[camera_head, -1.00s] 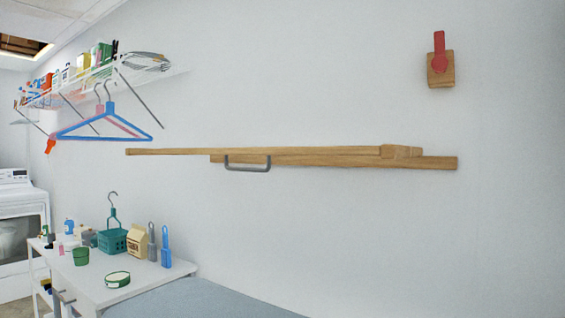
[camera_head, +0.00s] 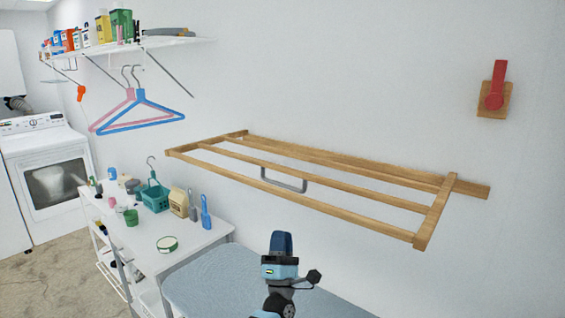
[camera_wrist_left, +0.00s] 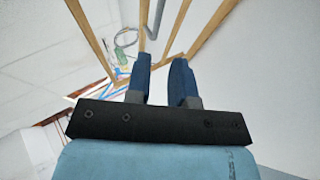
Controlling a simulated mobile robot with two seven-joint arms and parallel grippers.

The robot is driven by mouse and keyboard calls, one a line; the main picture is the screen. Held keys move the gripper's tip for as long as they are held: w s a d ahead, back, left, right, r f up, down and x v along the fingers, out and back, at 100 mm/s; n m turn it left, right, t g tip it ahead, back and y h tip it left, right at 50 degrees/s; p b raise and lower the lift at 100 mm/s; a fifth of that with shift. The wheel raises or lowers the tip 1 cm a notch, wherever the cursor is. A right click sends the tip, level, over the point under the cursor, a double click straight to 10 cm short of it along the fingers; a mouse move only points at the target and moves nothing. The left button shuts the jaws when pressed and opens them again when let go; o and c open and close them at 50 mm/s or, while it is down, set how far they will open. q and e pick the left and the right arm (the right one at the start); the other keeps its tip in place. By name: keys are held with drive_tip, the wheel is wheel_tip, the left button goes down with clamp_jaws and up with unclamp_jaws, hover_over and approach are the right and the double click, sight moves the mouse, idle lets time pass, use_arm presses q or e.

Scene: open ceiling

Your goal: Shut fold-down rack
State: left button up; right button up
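The wooden fold-down rack (camera_head: 436,212) sticks out from the wall, lowered to about level, with long slats and a grey U-shaped handle (camera_head: 284,186) under it. My left gripper (camera_head: 281,240) is below and in front of the rack's front rail, pointing up, apart from it. In the left wrist view its two blue fingers (camera_wrist_left: 163,72) stand apart with nothing between them. The rack's slats (camera_wrist_left: 212,36) spread out beyond the fingertips there. A red latch (camera_head: 494,92) on a wooden block is on the wall at upper right. My right gripper is out of view.
A grey-blue padded surface (camera_head: 215,282) lies below the rack. A white cart (camera_head: 140,247) with a basket and bottles stands left of it. Two hangers (camera_head: 135,120) hang from a wall shelf (camera_head: 160,42). The wall right of the rack is bare.

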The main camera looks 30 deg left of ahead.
sight(282, 185)
use_arm(q)
drive_tip(key=shift+n+y, duration=0.4)
drive_tip(key=p+x, duration=0.1)
drive_tip(key=x, duration=0.3)
drive_tip(key=p+x, duration=0.1)
drive_tip(key=x, duration=0.4)
drive_tip(key=p+x, duration=0.2)
drive_tip(key=x, duration=0.3)
drive_tip(key=shift+w+a+f, duration=0.1)
drive_tip(key=shift+w+a, duration=0.05)
drive_tip(key=shift+a, duration=0.15)
clamp_jaws()
